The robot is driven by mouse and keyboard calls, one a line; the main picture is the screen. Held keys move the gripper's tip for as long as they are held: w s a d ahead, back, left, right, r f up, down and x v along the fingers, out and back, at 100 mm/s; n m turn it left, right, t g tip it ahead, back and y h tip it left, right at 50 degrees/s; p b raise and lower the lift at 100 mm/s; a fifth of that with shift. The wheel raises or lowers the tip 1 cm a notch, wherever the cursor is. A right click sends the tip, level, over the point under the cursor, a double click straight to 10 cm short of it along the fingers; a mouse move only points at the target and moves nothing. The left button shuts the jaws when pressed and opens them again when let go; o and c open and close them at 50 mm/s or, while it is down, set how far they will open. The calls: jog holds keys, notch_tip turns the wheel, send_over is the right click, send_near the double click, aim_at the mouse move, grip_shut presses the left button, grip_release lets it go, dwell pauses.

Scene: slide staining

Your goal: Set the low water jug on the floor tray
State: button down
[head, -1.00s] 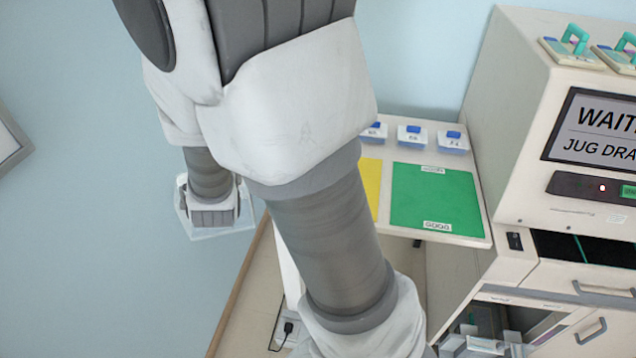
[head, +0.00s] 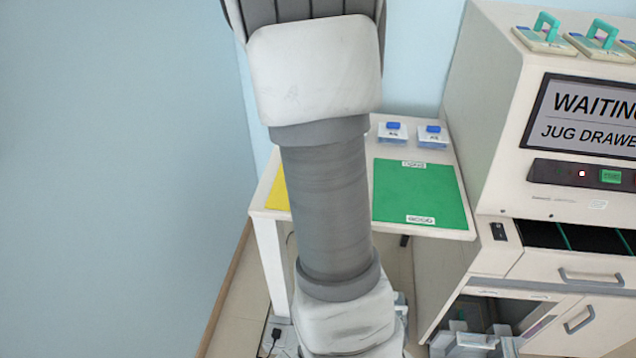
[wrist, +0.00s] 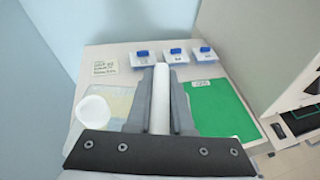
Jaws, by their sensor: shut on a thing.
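In the wrist view my gripper (wrist: 160,78) is shut on a white upright bar, which looks like the handle of the water jug (wrist: 160,112). A pale, see-through body seems to spread beside the fingers, with a round white cap or opening (wrist: 93,113) at its left, over the yellow mat. The water level cannot be read. In the head view my arm hides the gripper and the jug. I cannot make out the floor tray in either view.
A side table (head: 440,232) carries a green mat (head: 420,190), a yellow mat (head: 277,192) and blue-lidded boxes (head: 433,135). The staining machine (head: 500,130) stands at right, its screen (head: 590,115) reading "WAITING" and "JUG DRAWE". Floor shows left of the table.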

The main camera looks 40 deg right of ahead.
jog(key=s+d+m+g, duration=0.1)
jog(key=s+d+g, duration=0.1)
jog(key=s+d, duration=0.25)
jog(key=w+f, duration=1)
jog(key=w, duration=0.1)
jog(key=shift+w+f+m+h, duration=0.25)
jog(key=shift+f+m+h, duration=0.05)
jog(key=shift+f, duration=0.1)
jog(key=shift+f+b, duration=0.25)
jog(key=shift+b, duration=0.05)
jog(key=c, duration=0.8)
grip_release()
jog(key=shift+r, duration=0.15)
